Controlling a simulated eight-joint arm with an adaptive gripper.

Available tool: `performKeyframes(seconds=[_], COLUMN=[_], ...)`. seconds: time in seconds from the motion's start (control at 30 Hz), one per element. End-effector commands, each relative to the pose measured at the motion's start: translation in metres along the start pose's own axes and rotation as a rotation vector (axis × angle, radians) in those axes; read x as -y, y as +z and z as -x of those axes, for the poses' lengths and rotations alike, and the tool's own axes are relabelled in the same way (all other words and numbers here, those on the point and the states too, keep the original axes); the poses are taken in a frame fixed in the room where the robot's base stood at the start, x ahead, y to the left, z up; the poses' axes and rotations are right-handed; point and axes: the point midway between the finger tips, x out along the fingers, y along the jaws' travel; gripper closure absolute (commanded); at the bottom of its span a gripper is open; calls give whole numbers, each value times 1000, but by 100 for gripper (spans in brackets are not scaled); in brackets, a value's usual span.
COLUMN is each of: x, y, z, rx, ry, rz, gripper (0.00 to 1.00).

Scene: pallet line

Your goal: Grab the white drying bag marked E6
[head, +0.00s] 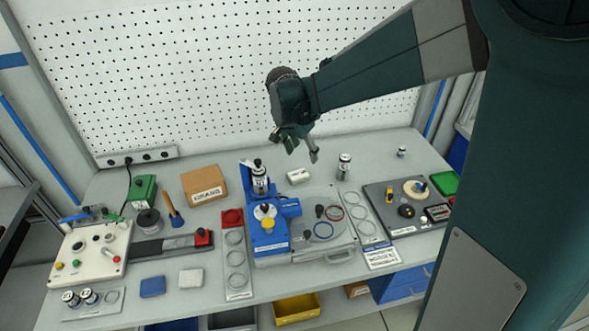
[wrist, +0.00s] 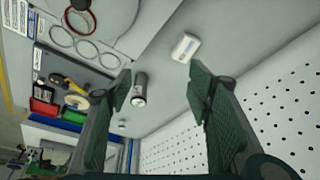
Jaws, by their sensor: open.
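A small white packet (head: 299,176), which may be the drying bag, lies on the bench behind the grey case. It also shows in the wrist view (wrist: 185,47), with a dark mark too small to read. Another pale packet (head: 190,278) lies near the bench's front edge, with no readable mark. My gripper (head: 301,149) hangs above the back of the bench, over the first white packet and apart from it. In the wrist view my gripper (wrist: 160,95) is open with nothing held between its fingers; the packet shows beyond them, toward the top.
A metal cylinder (head: 344,165) stands right of the white packet. A blue fixture (head: 269,235) stands to its left, and a grey case (head: 335,248) lies in front. A cardboard box (head: 204,184) is farther left. The pegboard (head: 200,80) rises behind the bench.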

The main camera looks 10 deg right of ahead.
Motion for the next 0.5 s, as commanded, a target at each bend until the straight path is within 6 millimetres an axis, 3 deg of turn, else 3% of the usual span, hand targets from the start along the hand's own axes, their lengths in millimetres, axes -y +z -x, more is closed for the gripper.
performKeyframes(seconds=[0.5], x=[60], y=[-4], z=[-77], rx=[-26], ry=[106], rz=[-214], gripper=[49])
